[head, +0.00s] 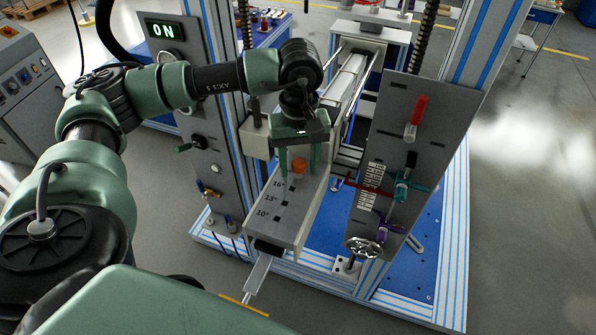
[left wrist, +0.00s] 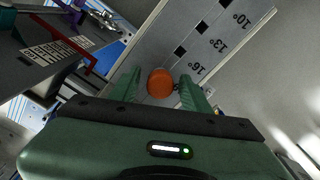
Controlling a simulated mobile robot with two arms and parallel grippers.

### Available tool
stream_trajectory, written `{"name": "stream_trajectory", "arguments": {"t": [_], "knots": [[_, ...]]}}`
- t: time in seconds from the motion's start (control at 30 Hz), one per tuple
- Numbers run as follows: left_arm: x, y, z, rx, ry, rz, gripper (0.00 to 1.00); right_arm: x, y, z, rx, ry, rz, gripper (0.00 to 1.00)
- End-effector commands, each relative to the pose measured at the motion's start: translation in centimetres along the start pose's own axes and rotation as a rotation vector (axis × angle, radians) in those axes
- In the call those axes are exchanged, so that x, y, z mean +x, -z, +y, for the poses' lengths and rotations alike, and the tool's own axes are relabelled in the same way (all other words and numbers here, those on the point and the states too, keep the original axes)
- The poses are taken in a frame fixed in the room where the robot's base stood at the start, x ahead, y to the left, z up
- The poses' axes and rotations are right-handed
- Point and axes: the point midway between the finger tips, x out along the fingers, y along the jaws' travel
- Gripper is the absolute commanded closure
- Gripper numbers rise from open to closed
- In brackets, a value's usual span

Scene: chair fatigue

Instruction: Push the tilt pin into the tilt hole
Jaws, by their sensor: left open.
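The tilt pin shows as an orange round head (head: 298,166) at the upper end of a grey plate (head: 300,205) marked 16°, 13° and 10°. In the left wrist view the orange head (left wrist: 160,83) lies beside the 16° label, and dark square holes (left wrist: 180,51) run in a row by the other labels. My left gripper (head: 300,160) is above the plate, its green fingers apart on either side of the orange head. The left wrist view shows gaps between both fingers (left wrist: 159,90) and the head. The pin's shaft is hidden, so I cannot tell how deep it sits. My right gripper is not in view.
A grey panel (head: 425,120) right of the plate carries a red handle (head: 416,115), teal and purple levers and a handwheel (head: 363,247). A left panel has a lit ON display (head: 165,30). Blue-and-white frame posts stand close on both sides.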

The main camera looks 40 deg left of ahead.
Motion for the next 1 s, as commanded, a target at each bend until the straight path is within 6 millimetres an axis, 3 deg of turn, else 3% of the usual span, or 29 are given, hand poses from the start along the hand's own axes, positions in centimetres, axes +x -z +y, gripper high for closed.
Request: {"name": "stream_trajectory", "arguments": {"t": [0.1,0.3,1.0], "knots": [[-0.1,0.0,0.0,0.0,0.0,0.0,0.53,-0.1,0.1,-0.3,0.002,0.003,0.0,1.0],[-0.1,0.0,0.0,0.0,0.0,0.0,1.0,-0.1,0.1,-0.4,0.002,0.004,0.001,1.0],[-1.9,0.0,0.0,0.0,0.0,0.0,1.0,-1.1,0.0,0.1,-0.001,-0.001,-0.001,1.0]]}}
